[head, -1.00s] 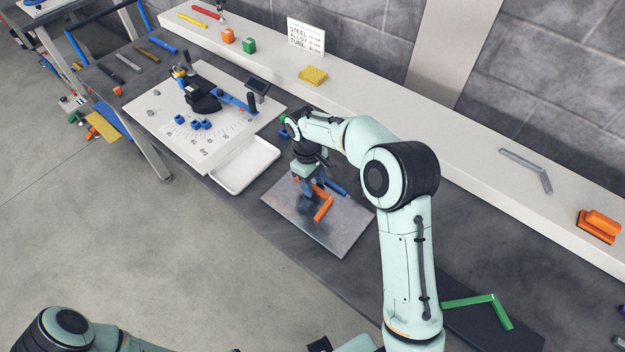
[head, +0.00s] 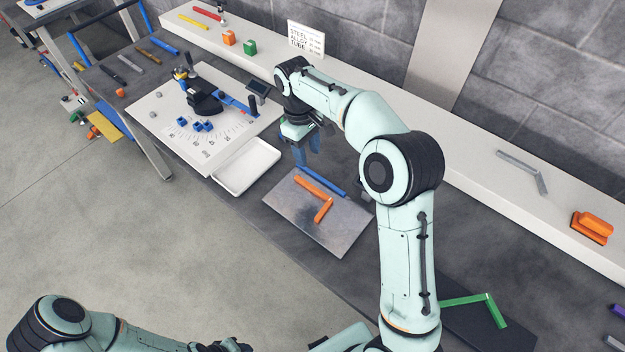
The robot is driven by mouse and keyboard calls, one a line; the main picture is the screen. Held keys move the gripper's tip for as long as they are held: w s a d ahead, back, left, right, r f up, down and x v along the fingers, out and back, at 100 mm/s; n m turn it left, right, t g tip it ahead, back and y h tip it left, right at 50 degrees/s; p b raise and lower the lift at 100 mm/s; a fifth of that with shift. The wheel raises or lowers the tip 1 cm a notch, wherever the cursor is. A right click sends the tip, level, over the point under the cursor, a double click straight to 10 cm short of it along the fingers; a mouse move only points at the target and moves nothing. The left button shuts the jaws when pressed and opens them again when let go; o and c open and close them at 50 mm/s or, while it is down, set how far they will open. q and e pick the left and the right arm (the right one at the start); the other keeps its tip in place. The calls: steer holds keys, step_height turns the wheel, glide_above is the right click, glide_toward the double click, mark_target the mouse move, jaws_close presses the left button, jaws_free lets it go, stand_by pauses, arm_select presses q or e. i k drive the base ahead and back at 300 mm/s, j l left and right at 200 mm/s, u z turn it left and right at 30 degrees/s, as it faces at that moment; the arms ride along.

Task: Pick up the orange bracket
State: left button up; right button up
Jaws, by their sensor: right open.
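The orange bracket (head: 327,206), a bent L-shaped strip, lies flat on the grey metal plate (head: 344,239). A blue strip (head: 322,183) lies beside it along the plate's far edge. My right gripper (head: 306,165) is open and empty, with its blue fingers pointing down. It is above and behind the bracket in the picture, near the plate's far left corner, apart from the bracket. My left arm (head: 112,336) shows at the bottom left, but its gripper's fingers are out of view.
A white tray (head: 222,183) and a white board (head: 150,125) with a blue-handled black fixture (head: 206,98) are to the left. A green bracket (head: 452,302) lies at the lower right. A long white ledge (head: 480,185) runs behind the table.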

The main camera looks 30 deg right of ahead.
mark_target(326, 197)
steer(key=k+j, duration=0.75)
steer(key=k, duration=0.15)
